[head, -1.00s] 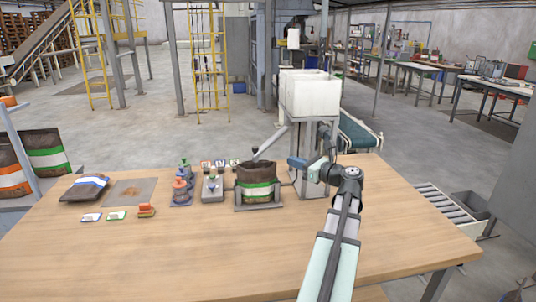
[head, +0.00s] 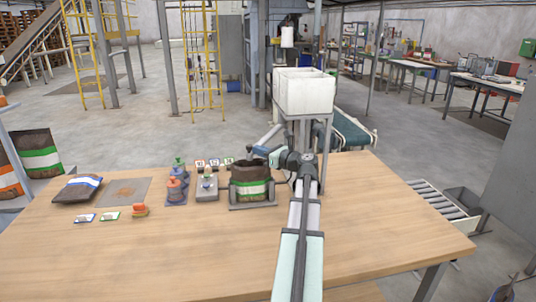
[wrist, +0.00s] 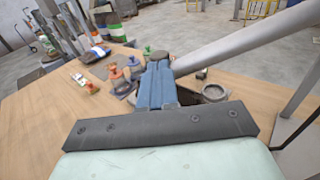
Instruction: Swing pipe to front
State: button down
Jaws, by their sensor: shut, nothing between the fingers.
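The grey pipe (head: 269,134) slants down to the left from beneath the white hopper (head: 304,92) in the head view. It also crosses the upper right of the wrist view (wrist: 255,38). My gripper (head: 258,151), with blue fingers, is shut and empty by the pipe's lower end, above the bag. In the wrist view the fingertips (wrist: 159,58) overlap the pipe's lower end; I cannot tell whether they touch it. The brown bag (head: 248,187) with a green and white band stands open in a grey holder. The pipe's mouth is mostly hidden by my gripper.
Left of the bag stand a grey box with a knob (head: 207,189) and blue and orange stacked pieces (head: 175,189). A filled bag (head: 77,188), small cards and an orange-handled stamp (head: 139,209) lie farther left. The table's front is clear.

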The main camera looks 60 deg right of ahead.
jog(key=shift+w, duration=0.45)
jog(key=shift+w, duration=0.1)
jog(key=w+m+h, duration=0.1)
jog(key=w+h, duration=0.1)
jog(key=w+m+g+h, duration=0.1)
jog(key=w+m+h, duration=0.1)
jog(key=w+d+m+h, duration=0.1)
jog(key=w+h, duration=0.1)
jog(key=w, duration=0.1)
jog(key=shift+g+h, duration=0.3)
jog(key=shift+g, duration=0.1)
jog(key=w+d+m+g+h, duration=0.1)
jog(key=w+d+m+h, duration=0.1)
jog(key=w+d, duration=0.8)
dwell(0.4)
dwell(0.5)
